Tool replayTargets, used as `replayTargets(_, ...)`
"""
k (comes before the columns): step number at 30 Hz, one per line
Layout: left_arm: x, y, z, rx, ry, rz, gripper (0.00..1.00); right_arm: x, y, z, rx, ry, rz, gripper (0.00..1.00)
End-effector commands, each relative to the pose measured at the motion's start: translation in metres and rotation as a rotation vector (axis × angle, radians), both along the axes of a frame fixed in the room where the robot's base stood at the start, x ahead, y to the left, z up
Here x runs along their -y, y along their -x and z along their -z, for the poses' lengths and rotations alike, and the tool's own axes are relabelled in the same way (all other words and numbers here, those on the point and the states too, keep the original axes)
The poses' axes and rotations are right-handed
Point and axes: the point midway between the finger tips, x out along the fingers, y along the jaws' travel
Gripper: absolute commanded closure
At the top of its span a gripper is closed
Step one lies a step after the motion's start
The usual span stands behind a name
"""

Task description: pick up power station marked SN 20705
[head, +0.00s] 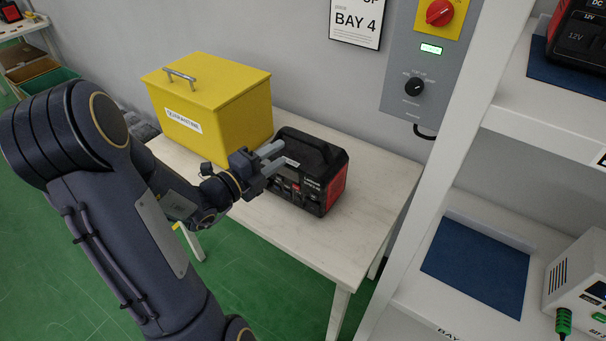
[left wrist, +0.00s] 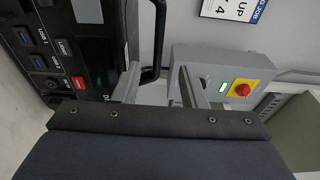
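A black power station with red ends (head: 322,192) stands on the white table, right of the yellow box. It has a carry handle on top and ports on its front. I cannot read a serial number on it. My left gripper (head: 272,158) is at the near upper left of the power station, fingers apart and empty. In the left wrist view, the power station's port panel (left wrist: 60,55) fills the left side. Its black handle (left wrist: 160,35) shows beyond the gap between the open fingers (left wrist: 160,88). My right gripper is in neither view.
The yellow lidded box (head: 222,112) stands close behind on the white table (head: 365,180). A white shelf unit (head: 450,130) at right holds another black unit (head: 582,38), a blue mat (head: 475,262) and a white device (head: 580,285). A grey switch panel (head: 425,65) hangs on the wall.

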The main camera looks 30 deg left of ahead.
Motion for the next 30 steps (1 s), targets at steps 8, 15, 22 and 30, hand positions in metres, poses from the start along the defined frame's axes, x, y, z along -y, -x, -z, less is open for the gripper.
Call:
replayTargets(8, 0.006, -0.032, 0.001, -0.002, 0.012, -0.003, 0.62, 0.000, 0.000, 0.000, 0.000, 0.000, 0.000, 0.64)
replayTargets(15, 0.013, -0.066, 0.002, -0.002, 0.011, -0.003, 0.62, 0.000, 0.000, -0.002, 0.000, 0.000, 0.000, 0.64)
replayTargets(22, 0.014, -0.074, 0.002, -0.001, 0.010, -0.005, 0.62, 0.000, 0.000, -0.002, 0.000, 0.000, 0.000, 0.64)
replayTargets(30, 0.014, -0.073, 0.002, -0.001, 0.009, -0.005, 0.83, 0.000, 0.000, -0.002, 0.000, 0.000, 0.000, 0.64)
